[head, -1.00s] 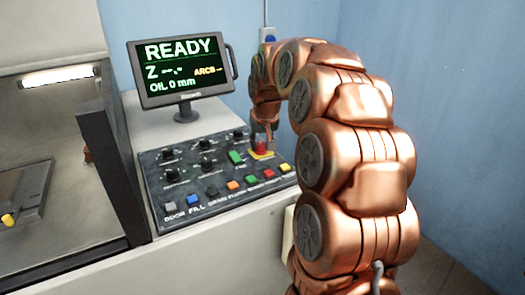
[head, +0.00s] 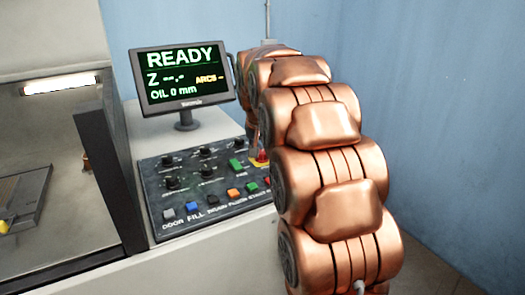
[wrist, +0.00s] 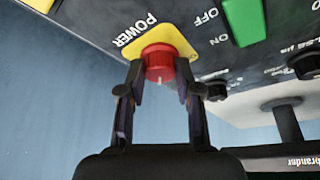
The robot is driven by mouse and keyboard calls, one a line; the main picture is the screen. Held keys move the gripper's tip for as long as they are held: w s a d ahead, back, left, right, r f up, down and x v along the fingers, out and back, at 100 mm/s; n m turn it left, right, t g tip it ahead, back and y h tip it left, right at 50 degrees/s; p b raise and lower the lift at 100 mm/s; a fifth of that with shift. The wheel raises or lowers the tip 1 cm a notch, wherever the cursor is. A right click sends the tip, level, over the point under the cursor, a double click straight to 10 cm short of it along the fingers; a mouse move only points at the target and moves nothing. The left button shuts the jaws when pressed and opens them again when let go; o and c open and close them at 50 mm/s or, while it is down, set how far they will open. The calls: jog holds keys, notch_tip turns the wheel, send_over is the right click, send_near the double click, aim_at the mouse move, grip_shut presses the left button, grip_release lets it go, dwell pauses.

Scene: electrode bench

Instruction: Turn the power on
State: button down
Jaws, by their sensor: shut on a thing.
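The red power knob (wrist: 159,62) sits on a yellow plate labelled POWER (wrist: 170,36) on the dark control panel (head: 190,220). In the wrist view my gripper (wrist: 159,80) has its two fingers on either side of the knob, shut on it. In the head view the red knob (head: 262,156) shows at the panel's right edge, partly behind my arm, and my gripper is mostly hidden there. The monitor (head: 181,78) reads READY, a Z line with dashes, and OIL 0 mm.
A green switch (wrist: 244,20) marked ON and OFF is close beside the knob. Several black dials and coloured buttons (head: 232,194) cover the panel. An open lit chamber (head: 50,170) lies at the left. A blue wall (head: 430,100) stands behind and to the right.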

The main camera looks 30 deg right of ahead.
jog(key=c, duration=0.8)
grip_release()
jog(key=v, duration=1.2)
